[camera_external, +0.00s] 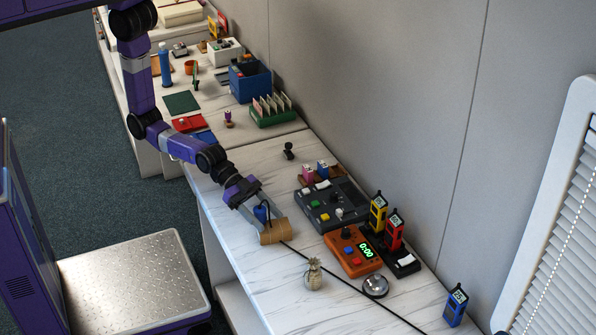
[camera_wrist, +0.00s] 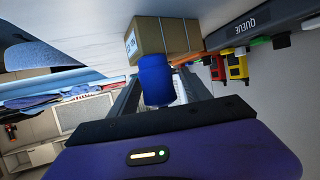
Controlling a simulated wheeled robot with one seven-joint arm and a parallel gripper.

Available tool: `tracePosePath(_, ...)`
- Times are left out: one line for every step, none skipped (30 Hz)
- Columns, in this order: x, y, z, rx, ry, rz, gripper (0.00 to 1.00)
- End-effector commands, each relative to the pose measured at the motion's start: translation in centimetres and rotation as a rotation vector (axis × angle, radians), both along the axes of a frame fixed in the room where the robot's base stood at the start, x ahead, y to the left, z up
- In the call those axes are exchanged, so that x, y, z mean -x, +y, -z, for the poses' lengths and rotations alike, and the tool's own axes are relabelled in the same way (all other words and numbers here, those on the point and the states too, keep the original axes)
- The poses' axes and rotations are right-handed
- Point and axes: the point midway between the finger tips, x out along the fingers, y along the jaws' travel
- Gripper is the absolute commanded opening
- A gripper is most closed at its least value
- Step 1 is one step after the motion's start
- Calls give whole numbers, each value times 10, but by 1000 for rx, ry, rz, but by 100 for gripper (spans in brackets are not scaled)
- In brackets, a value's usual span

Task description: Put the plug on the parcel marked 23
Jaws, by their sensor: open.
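The blue plug (camera_external: 261,213) stands at the brown cardboard parcel (camera_external: 275,232) on the near part of the white counter. In the wrist view the blue plug (camera_wrist: 157,80) is upright in the picture, between my fingers, against or just in front of the parcel (camera_wrist: 166,36). I cannot tell if they touch. A white label with small dark print shows on the parcel's left side; I cannot read it surely. My gripper (camera_external: 262,211) is open, low over the parcel, with its fingers apart on both sides of the plug. It also shows in the wrist view (camera_wrist: 160,88).
A dark cable (camera_external: 350,287) runs beside the parcel across the counter (camera_external: 265,290). To its right stand a pineapple figure (camera_external: 313,274), a bell (camera_external: 375,286), an orange timer box (camera_external: 352,252), a dark button panel (camera_external: 330,204) and upright yellow, red and blue handsets (camera_external: 456,304).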

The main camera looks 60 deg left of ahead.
Motion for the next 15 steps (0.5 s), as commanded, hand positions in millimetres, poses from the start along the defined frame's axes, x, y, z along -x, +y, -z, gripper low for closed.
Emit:
tracePosePath(3, 7, -1, -1, 2, -1, 56)
tracePosePath(5, 12, -2, -2, 3, -1, 56)
tracePosePath(8, 18, -5, -1, 2, 0, 56)
tracePosePath(10, 23, -8, -1, 2, 0, 56)
tracePosePath(12, 29, -10, -1, 2, -1, 56)
tracePosePath(15, 36, -13, -2, 3, -2, 56)
tracePosePath(17, 42, -16, -2, 3, -2, 56)
tracePosePath(20, 47, -19, -2, 1, -1, 56)
tracePosePath(23, 54, -22, -1, 2, -2, 56)
tracePosePath(25, 59, -24, -1, 3, -2, 56)
tracePosePath(27, 64, -26, -1, 3, -2, 56)
tracePosePath(29, 70, -29, -3, 2, -1, 56)
tracePosePath(31, 75, -31, -3, 2, -1, 56)
tracePosePath(32, 78, -33, -2, 0, -1, 56)
tracePosePath(34, 83, -35, -2, 1, -1, 56)
